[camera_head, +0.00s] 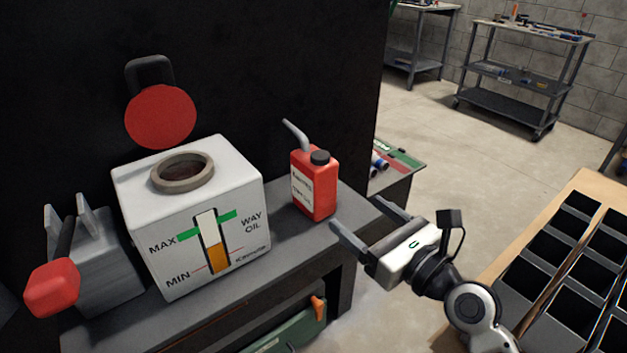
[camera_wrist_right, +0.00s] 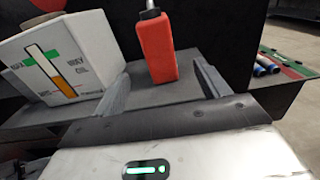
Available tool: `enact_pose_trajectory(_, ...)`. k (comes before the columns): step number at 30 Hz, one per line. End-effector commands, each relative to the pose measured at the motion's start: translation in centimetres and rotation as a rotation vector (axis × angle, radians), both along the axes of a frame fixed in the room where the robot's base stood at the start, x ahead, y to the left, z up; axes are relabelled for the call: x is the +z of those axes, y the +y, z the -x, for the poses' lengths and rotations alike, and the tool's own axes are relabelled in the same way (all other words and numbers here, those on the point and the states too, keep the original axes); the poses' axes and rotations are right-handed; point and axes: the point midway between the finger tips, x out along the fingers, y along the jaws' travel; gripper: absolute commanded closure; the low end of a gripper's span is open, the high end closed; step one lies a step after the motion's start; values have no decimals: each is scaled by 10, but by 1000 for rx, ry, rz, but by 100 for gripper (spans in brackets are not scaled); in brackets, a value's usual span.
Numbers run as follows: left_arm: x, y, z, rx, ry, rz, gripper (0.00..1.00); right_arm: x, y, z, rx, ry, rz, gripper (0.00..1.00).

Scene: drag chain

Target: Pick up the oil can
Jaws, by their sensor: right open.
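The red oil can (camera_head: 315,184) has a dark cap and a grey bent spout. It stands upright on the grey shelf (camera_head: 270,243), to the right of the white way oil tank. My right gripper (camera_head: 362,220) is open and empty, to the right of the can and pointing toward it. In the right wrist view the can (camera_wrist_right: 157,50) shows ahead, between my two open fingers (camera_wrist_right: 160,85), and no contact is visible. My left gripper does not show.
The white way oil tank (camera_head: 200,215) has an open filler neck and a red cap (camera_head: 160,118) raised behind it. A red-handled lever (camera_head: 52,288) stands at the left. A wooden-edged case (camera_head: 560,205) lies at the right. A cart (camera_head: 520,75) stands far back.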

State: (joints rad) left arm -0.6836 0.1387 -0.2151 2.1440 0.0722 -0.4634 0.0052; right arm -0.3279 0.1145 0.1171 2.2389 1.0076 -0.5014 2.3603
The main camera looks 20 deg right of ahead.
Motion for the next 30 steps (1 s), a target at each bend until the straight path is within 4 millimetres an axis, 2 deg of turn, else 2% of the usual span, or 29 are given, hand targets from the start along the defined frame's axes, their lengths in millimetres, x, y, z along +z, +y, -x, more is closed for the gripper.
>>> enact_pose_trajectory(3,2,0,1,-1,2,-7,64,3,10,-27,1,-3,0,25)
enact_pose_trajectory(9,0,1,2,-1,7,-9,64,0,22,-61,0,-1,4,25)
enact_pose_trajectory(17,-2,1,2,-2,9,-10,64,0,29,-78,0,0,4,25)
enact_pose_trajectory(24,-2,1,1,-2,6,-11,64,-2,43,-111,0,-1,5,25)
enact_pose_trajectory(30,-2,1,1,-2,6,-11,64,-3,46,-120,-1,1,6,25)
